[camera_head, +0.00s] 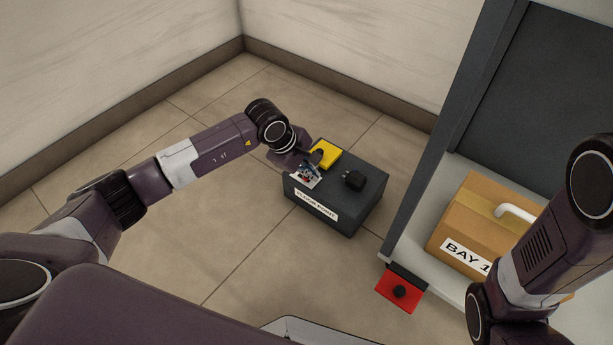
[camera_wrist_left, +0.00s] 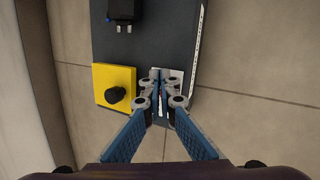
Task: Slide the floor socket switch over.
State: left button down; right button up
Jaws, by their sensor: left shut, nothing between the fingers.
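The floor socket box (camera_head: 335,225) is a dark grey block on the floor, with a white label on its front. A small white switch plate (camera_head: 304,183) with a bit of red is on its top at the left end. My left gripper (camera_head: 309,172) is shut and empty, with its fingers down at that plate. In the left wrist view the shut fingertips (camera_wrist_left: 161,78) lie over the plate (camera_wrist_left: 174,74) and hide most of it, including the switch's position. I cannot tell whether they touch the switch. My right gripper is out of view; only its arm shows at the right.
A yellow square with a black knob (camera_wrist_left: 114,82) sits beside the plate. A black plug (camera_head: 353,180) stands on the box top. To the right are a grey cabinet, a cardboard box (camera_head: 466,218) marked BAY 1 and a red panel (camera_head: 398,290). Floor left of the box is clear.

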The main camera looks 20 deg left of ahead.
pick_arm(q)
jog(key=shift+w+a, duration=0.2)
jog(key=shift+a, duration=0.3)
jog(key=shift+w+a, duration=0.15)
jog(key=shift+a, duration=0.35)
jog(key=shift+s+d, duration=0.1)
jog(key=shift+d, duration=0.2)
dwell(0.4)
jog(key=shift+r+p, duration=1.85)
jog(key=shift+r, duration=1.05)
jog(key=shift+r+p, duration=0.15)
jog(key=shift+p, duration=0.2)
